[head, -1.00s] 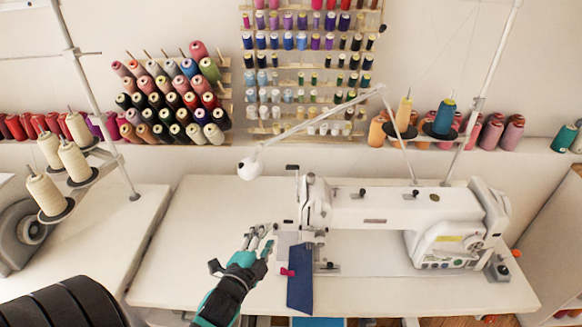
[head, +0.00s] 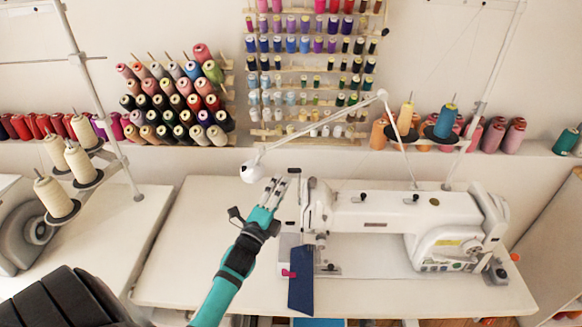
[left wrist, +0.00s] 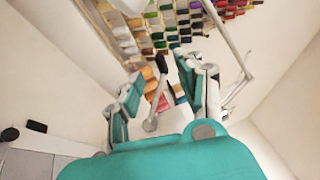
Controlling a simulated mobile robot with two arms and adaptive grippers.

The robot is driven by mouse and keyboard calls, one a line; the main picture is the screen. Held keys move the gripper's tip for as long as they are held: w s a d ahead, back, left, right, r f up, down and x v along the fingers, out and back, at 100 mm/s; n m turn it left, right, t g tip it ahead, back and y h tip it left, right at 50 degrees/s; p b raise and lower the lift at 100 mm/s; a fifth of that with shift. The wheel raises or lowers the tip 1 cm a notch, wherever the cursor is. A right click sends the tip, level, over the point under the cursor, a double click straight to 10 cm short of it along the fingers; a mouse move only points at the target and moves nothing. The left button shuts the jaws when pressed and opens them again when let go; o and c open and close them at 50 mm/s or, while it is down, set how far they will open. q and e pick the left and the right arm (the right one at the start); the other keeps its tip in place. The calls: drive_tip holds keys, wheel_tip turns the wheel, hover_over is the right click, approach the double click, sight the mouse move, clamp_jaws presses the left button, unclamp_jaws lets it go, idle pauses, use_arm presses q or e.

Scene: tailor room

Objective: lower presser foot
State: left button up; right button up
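The white sewing machine (head: 375,213) stands on the white table, its needle head at its left end. The presser foot area (head: 321,266) is low under the head and too small to tell whether the foot is up or down. A dark blue cloth (head: 300,281) with a pink clip (head: 288,273) lies by the needle area and hangs towards the front. My left gripper (head: 281,184) is at the left side of the machine head, beside its upper part; I cannot tell whether it touches. My right gripper is not in view.
A white lamp (head: 252,171) on a jointed arm hangs just above and left of my gripper. Thread racks (head: 175,100) cover the back wall. Cone stands rise on both sides. The table (head: 195,225) is clear left of the machine.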

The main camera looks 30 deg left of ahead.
sight(291, 171)
use_arm(q)
drive_tip(key=x, duration=0.6)
drive_tip(key=shift+w+a+r+p, duration=0.1)
drive_tip(key=shift+w+p, duration=0.3)
clamp_jaws()
